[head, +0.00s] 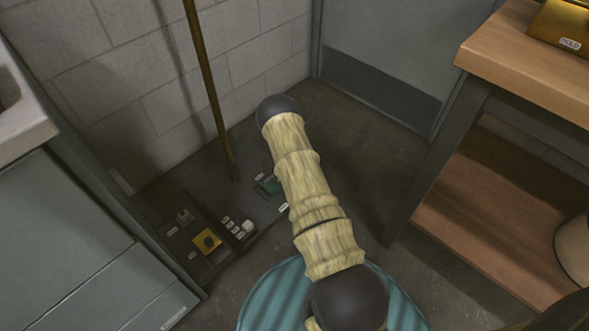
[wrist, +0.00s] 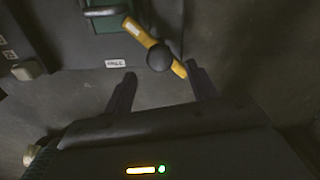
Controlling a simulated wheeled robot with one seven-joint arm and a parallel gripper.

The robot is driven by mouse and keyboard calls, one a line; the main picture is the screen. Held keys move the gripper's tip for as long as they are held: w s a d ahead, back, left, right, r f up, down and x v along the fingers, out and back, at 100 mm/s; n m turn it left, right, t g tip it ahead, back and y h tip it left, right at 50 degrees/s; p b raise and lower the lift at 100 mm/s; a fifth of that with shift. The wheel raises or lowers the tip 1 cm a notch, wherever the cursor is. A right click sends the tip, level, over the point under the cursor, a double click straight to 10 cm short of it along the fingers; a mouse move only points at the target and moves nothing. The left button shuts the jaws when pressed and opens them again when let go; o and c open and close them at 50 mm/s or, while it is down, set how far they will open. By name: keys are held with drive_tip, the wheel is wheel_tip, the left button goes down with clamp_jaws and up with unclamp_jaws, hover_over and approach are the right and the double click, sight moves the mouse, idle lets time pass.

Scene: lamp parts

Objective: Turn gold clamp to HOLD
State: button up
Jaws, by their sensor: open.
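In the wrist view, the gold clamp lever (wrist: 135,30) is a yellow bar with a pale patch and a round black knob (wrist: 160,58). It runs from a green block (wrist: 107,20) down to the right. A small white label (wrist: 115,63), which seems to read FREE, lies left of the knob. My gripper (wrist: 160,82) is open and empty; the knob lies ahead of the gap, and the bar's lower end is close to the right fingertip. Contact cannot be told. In the head view the green block (head: 268,185) shows small; my arm hides the lever and gripper.
A dark floor panel (head: 170,215) carries a gold pole (head: 208,80), a yellow plate (head: 207,241) and several pale keys. A wooden bench (head: 530,60) at right holds a gold box (head: 565,20) labelled HOLD. A grey cabinet (head: 80,250) stands at left.

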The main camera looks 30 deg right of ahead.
wheel_tip(320, 180, up, 13)
drive_tip(key=p, duration=0.5)
drive_tip(key=shift+s, duration=0.15)
drive_tip(key=shift+d+r, duration=0.1)
drive_tip(key=s+a+r+n+p, duration=0.1)
drive_tip(key=s+a+r+n, duration=0.25)
drive_tip(key=r, duration=0.45)
drive_tip(key=s+a+r+n+t+p, duration=0.1)
drive_tip(key=s+a+r+n+p, duration=0.15)
drive_tip(key=r+n, duration=0.35)
drive_tip(key=s+a+r+n+p, duration=0.1)
drive_tip(key=s+a+r+n, duration=0.2)
drive_tip(key=r, duration=0.6)
drive_tip(key=s+a+r+n+t+p, duration=0.1)
drive_tip(key=s+a+r+n+p, duration=0.1)
drive_tip(key=s+a+r+n, duration=0.45)
drive_tip(key=s+a+r+n+t+p, duration=0.1)
drive_tip(key=s+a+r+n, duration=0.2)
drive_tip(key=s+r+n, duration=0.6)
wheel_tip(320, 180, up, 36)
drive_tip(key=s+n+p, duration=0.1)
drive_tip(key=s+p, duration=0.1)
drive_tip(key=p, duration=3.6)
drive_tip(key=shift+d+n, duration=0.2)
drive_tip(key=shift+n, duration=0.2)
